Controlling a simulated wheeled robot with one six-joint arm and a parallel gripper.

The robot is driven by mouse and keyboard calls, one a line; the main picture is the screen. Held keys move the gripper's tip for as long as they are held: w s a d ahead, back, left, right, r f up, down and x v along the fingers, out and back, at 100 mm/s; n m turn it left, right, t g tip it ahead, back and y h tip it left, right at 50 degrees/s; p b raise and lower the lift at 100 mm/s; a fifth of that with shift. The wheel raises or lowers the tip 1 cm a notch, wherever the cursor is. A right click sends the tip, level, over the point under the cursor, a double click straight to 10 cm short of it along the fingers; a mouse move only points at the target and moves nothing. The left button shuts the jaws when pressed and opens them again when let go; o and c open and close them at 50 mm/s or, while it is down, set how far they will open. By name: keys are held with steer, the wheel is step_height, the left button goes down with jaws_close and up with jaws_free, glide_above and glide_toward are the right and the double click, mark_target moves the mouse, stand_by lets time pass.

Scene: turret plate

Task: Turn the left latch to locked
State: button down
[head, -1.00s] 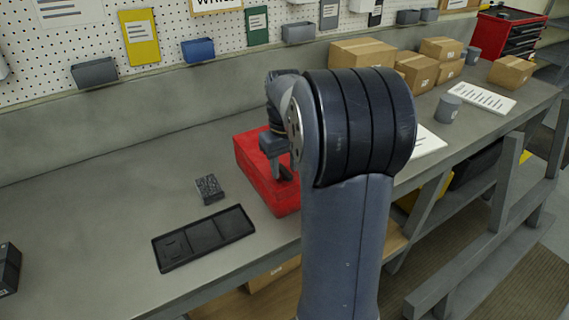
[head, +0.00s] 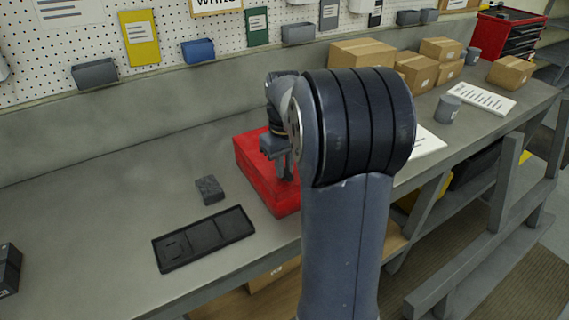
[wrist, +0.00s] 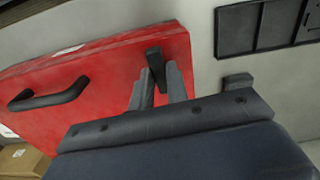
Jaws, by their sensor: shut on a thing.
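A red case (head: 250,160) lies on the workbench, partly hidden behind my arm in the head view. It fills the left of the wrist view (wrist: 100,70). A small dark latch (wrist: 154,58) stands on the case near its edge by the tray. My gripper (wrist: 160,82) is over this edge, its two grey fingers closed on the latch, one on each side. In the head view my gripper (head: 282,170) points down onto the case; the latch cannot be made out there. No second latch shows clearly. A black handle (wrist: 50,95) is on the case's far-left side in the wrist view.
A black compartment tray (head: 205,240) and a small dark grey block (head: 209,189) lie on the bench left of the case. Cardboard boxes (head: 360,55) and a grey cup (head: 447,109) stand to the right. The bench's left part is mostly clear.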

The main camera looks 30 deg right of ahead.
steer(key=n+p, duration=0.1)
steer(key=n, duration=0.3)
steer(key=shift+r, duration=0.1)
steer(key=n+p, duration=0.1)
steer(key=n, duration=0.3)
steer(key=shift+n, duration=0.3)
steer(key=n+p, duration=0.1)
steer(key=n, duration=0.3)
steer(key=shift+n, duration=0.3)
steer(key=shift+n+p, duration=0.3)
steer(key=shift+n, duration=1.7)
steer(key=c, duration=1.4)
jaws_free()
